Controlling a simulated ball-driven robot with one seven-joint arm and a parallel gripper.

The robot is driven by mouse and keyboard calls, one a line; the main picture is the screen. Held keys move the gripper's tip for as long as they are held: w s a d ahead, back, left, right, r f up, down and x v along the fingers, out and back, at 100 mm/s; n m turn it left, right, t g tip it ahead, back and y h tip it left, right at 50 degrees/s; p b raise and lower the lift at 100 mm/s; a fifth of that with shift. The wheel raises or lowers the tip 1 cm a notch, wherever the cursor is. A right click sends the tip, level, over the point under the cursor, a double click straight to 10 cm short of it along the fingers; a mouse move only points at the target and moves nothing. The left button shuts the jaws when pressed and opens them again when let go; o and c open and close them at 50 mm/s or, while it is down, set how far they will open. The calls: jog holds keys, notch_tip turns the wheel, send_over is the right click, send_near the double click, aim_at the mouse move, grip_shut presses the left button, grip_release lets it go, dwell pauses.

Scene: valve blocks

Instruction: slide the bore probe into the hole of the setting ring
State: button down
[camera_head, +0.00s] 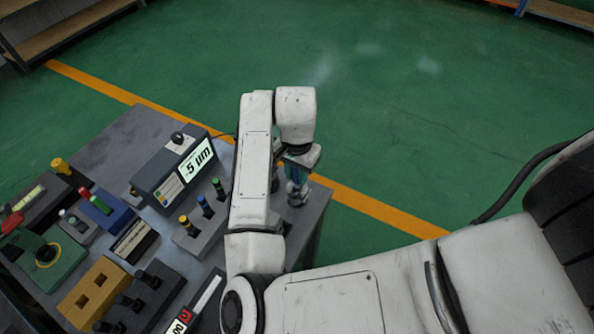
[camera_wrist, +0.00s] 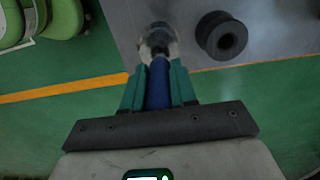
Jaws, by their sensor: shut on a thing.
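My gripper (camera_wrist: 158,98) has its two green fingers closed on the blue handle of the bore probe (camera_wrist: 158,86). In the head view my gripper (camera_head: 297,172) is over the right end of the table, partly hidden by my arm. A pale metallic round part (camera_wrist: 156,42) is at the far end of the blue handle. I cannot tell whether it is the probe's head or a separate piece under it. A dark flanged ring with a round hole (camera_wrist: 221,36), possibly the setting ring, stands on the table right of the probe in the wrist view, apart from it.
A gauge box (camera_head: 178,166) reads about -5 µm on its display. The table's right edge is close to my gripper.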

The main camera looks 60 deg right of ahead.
jog(key=c, duration=0.9)
grip_release()
notch_tip(320, 180, up, 12)
jog(key=shift+r, duration=0.15)
